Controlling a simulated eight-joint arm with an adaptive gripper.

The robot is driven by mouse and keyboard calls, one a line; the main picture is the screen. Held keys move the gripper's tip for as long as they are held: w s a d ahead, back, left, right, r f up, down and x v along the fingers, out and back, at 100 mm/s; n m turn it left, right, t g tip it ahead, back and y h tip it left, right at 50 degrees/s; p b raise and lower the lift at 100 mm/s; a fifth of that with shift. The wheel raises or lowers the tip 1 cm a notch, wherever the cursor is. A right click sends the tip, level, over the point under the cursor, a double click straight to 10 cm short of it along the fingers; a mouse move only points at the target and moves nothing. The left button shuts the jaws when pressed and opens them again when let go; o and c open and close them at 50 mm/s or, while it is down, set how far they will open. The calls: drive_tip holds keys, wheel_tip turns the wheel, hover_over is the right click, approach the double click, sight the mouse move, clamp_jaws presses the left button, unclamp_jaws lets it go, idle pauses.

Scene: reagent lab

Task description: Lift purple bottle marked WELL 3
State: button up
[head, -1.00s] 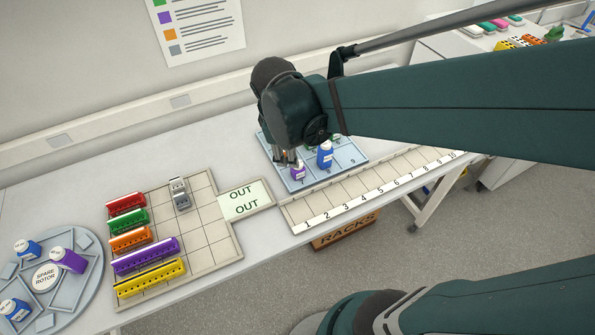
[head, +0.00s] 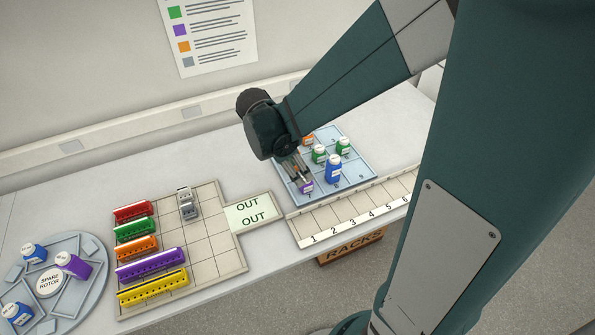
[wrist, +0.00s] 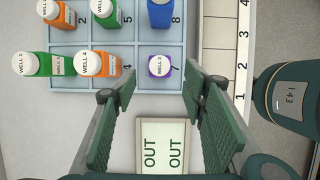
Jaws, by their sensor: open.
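The purple bottle (head: 306,188) stands upright in the front-left cell of the blue numbered tray (head: 340,190). In the wrist view its white cap, which appears to read WELL 3, hides most of the purple bottle (wrist: 151,71). My gripper (head: 298,169) is just above and behind it in the head view, tilted. In the wrist view my gripper (wrist: 160,84) is open, with its green fingers spread wide to either side. The bottle shows near the gap between the fingertips, and nothing is held. I cannot tell how far the fingertips are above it.
A blue bottle (head: 334,170) stands close to its right. Green bottles (head: 319,154) and an orange bottle (head: 308,139) stand farther back. An OUT board (head: 250,214), a numbered rack strip (head: 345,220) and a grid with coloured racks (head: 215,248) lie nearby. Another purple bottle (head: 74,265) lies on the spare rotor.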

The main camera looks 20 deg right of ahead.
drive_tip(key=shift+f, duration=0.2)
idle(0.3)
drive_tip(key=shift+x, duration=1.25)
drive_tip(key=shift+d, duration=0.1)
drive_tip(key=shift+b+x, duration=0.45)
drive_tip(key=shift+x, duration=2.15)
drive_tip(key=shift+c, duration=0.5)
drive_tip(key=c, duration=0.9)
